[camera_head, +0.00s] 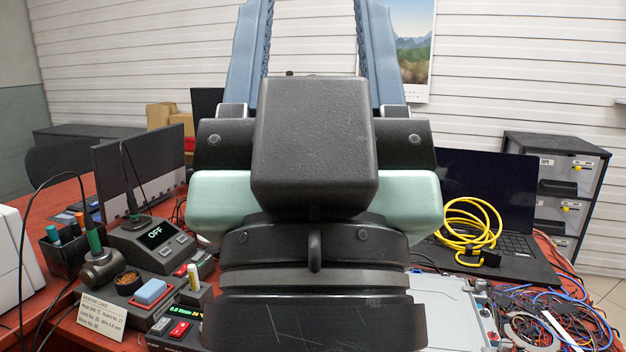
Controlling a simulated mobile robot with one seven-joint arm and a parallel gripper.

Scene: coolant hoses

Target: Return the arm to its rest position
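My gripper (314,30) fills the middle of the camera_head view, close to the camera. Its dark block-shaped body stands in front of a pale green and black wrist section. Two blue-grey fingers point upward, with a wide gap between them. Only the white slatted wall and the edge of a black screen show through the gap. The fingers run out of the top of the frame, so their tips are cut off. Nothing is seen held between the visible parts of the fingers. My arm hides the centre of the red workbench (60,215).
Left are a soldering station reading OFF (152,242), a pen holder (66,250) and a label card (101,317). Right are a laptop (492,190) with a coiled yellow cable (468,240), a pale metal case (449,308) and tangled wires (560,312). A drawer cabinet (566,145) stands behind.

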